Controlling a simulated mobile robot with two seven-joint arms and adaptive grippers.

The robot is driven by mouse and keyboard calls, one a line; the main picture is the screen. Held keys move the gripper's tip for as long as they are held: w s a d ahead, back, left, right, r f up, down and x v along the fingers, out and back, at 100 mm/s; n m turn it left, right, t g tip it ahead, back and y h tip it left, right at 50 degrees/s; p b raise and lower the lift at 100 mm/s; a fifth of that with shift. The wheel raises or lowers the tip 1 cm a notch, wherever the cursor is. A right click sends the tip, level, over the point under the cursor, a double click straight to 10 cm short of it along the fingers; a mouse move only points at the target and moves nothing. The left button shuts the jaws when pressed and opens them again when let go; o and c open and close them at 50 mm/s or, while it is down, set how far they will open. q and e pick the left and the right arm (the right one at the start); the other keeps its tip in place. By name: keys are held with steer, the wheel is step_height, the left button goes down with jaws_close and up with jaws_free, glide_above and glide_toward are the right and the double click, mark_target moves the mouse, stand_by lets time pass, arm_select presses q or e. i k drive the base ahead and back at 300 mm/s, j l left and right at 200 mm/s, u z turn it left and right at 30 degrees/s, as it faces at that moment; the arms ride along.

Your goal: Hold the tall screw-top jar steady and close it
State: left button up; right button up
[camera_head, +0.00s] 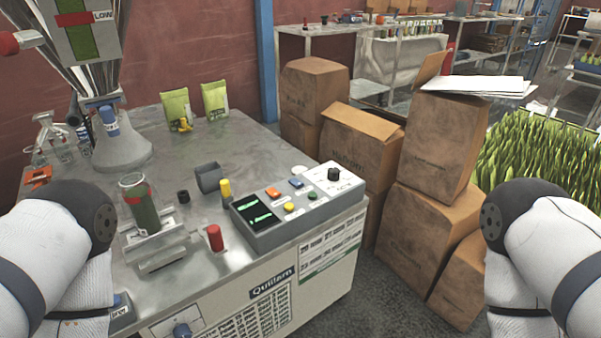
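A tall clear jar with green contents and a red band (141,205) stands upright in a metal holder (160,252) at the front left of the steel worktop. I cannot tell for sure whether anything covers its top. A small dark cap-like piece (183,196) sits on the worktop just right of the jar. My left and right arms show at the two sides of the picture, but both grippers are out of view.
A control box (298,208) with buttons and a knob stands right of the jar. A grey cup (208,178), a yellow piece (225,190) and a red knob (215,237) are nearby. A funnel (121,150) stands behind. Cardboard boxes (430,235) fill the right side.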

mark_target(134, 189)
steer(key=u, duration=1.05)
steer(key=l+u, duration=0.2)
steer(key=l, duration=0.7)
steer(key=l+u, duration=0.2)
steer(key=l, duration=0.75)
steer(key=k, duration=0.05)
